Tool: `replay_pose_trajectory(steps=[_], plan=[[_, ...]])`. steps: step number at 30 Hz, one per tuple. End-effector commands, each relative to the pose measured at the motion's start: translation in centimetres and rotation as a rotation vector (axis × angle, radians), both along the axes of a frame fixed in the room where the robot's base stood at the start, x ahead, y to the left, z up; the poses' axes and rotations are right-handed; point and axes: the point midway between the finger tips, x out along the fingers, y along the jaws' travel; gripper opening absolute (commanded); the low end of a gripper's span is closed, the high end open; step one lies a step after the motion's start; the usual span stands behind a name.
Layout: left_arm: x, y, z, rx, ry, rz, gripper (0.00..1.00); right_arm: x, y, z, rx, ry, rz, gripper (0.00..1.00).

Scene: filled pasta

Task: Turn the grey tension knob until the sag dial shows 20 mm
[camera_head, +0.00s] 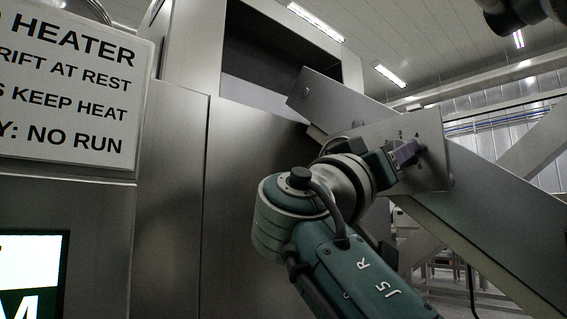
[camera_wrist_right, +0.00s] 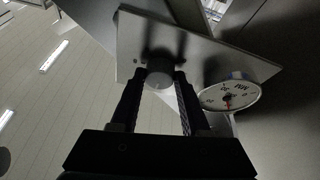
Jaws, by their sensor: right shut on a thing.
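The grey tension knob (camera_wrist_right: 158,80) sits on a metal plate (camera_wrist_right: 205,52) in the right wrist view. My right gripper (camera_wrist_right: 161,75) is shut on it, one dark finger on each side. The white sag dial (camera_wrist_right: 229,96) is right of the knob, seen at a slant and turned over. Its red needle shows, but the small, blurred figures keep me from telling the reading. In the head view my right gripper (camera_head: 402,156) is at the same plate (camera_head: 432,150) on the sloping beam. The knob and dial face cannot be made out there. My left gripper is not in view.
A tall metal cabinet (camera_head: 170,200) stands left of my right arm. It carries a white heater sign (camera_head: 70,85) and, lower down, a partly visible screen (camera_head: 30,275). The sloping metal beam (camera_head: 490,235) runs down to the right behind my arm.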

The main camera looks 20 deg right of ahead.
Motion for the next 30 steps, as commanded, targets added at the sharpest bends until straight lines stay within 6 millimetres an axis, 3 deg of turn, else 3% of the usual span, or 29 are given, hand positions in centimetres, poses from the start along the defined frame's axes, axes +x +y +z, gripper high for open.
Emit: replay_pose_trajectory(steps=[11, 30], plan=[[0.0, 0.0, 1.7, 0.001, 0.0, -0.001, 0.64, -0.2, -0.1, 0.4, -0.068, 0.162, -0.002, 0.0], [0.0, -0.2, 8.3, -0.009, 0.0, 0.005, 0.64, -0.6, -0.3, 0.7, -0.256, 0.615, -0.003, 0.0]])
